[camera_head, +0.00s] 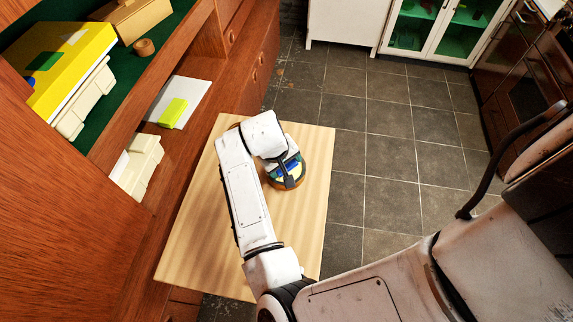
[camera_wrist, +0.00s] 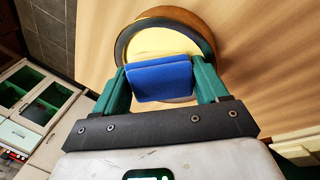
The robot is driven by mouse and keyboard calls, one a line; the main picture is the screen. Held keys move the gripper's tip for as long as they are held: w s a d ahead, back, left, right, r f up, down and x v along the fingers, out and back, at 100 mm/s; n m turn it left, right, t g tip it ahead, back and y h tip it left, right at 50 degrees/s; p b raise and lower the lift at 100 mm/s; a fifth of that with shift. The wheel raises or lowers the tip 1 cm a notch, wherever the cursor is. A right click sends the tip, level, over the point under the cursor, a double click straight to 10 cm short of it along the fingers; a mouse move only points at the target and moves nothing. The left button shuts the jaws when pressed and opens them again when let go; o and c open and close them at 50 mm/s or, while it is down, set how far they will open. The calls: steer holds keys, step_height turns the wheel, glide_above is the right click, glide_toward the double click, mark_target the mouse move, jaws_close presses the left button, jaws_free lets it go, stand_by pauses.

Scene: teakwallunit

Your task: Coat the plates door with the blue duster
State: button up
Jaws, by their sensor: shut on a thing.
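My gripper (camera_head: 287,170) is shut on the blue duster, a small blue block (camera_wrist: 160,80) held between green fingers in the wrist view. A round dish (camera_wrist: 164,43) with a brown rim, a dark band and a yellow inside lies just beyond the duster. The duster overlaps the dish in view; I cannot tell whether they touch. The dish sits on a pale wooden panel (camera_head: 215,222) that juts out level from the wall unit. My arm hides part of this panel. I cannot tell whether this panel is the plates door.
Grey tiled floor (camera_head: 385,150) is clear at right. A white glass-door cabinet (camera_head: 428,50) stands behind.

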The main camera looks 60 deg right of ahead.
steer(key=shift+r+p, duration=2.25)
steer(key=shift+r, duration=0.3)
